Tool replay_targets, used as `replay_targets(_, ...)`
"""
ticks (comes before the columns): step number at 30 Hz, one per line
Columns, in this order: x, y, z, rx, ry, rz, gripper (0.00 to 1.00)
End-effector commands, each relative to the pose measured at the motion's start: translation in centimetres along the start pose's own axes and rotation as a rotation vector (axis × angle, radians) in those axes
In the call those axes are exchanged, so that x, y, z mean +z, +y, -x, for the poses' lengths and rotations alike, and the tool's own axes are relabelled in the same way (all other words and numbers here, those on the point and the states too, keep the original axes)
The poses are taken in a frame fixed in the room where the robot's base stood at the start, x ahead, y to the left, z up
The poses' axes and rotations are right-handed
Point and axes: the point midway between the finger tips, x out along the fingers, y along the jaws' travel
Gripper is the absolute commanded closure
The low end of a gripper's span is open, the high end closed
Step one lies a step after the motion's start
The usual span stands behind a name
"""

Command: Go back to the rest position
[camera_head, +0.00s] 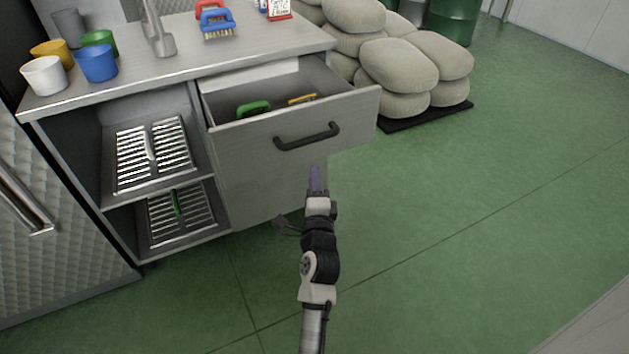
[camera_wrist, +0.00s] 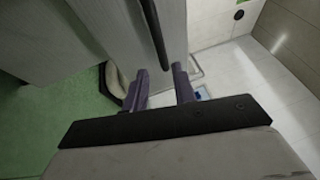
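My gripper (camera_head: 315,181) is in front of and just below the handle of the open drawer (camera_head: 355,112) in the head view. In the wrist view its two purple fingers (camera_wrist: 160,86) stand apart with nothing held between them. The dark drawer handle (camera_head: 307,137) also shows in the wrist view (camera_wrist: 154,32), beyond the fingertips. Whether a finger touches the drawer front cannot be told. Inside the drawer lie a green-handled item (camera_head: 254,109) and a yellow item (camera_head: 302,99).
The grey counter (camera_head: 130,78) holds several cups, a tap and brushes. Two open shelves on the left hold metal racks (camera_head: 152,152). Sacks (camera_head: 398,66) are stacked on a dark pallet behind the drawer. Green floor on the right (camera_head: 500,210) is clear.

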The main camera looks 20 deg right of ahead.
Motion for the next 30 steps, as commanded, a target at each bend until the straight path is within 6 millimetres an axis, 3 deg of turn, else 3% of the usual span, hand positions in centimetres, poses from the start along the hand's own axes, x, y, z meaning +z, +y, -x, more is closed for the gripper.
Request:
replay_targets(18,0.0,0.1,-0.1,0.0,0.0,0.0,0.73)
replay_targets(21,0.8,-0.3,-0.3,-0.01,-0.013,0.011,0.73)
replay_targets(23,2.1,-1.2,-0.7,-0.031,-0.036,0.033,0.73)
replay_targets(26,6.5,-3.8,-1.6,-0.094,-0.103,0.102,0.73)
replay_targets(30,15.3,-9.6,-1.8,-0.248,-0.221,0.235,0.73)
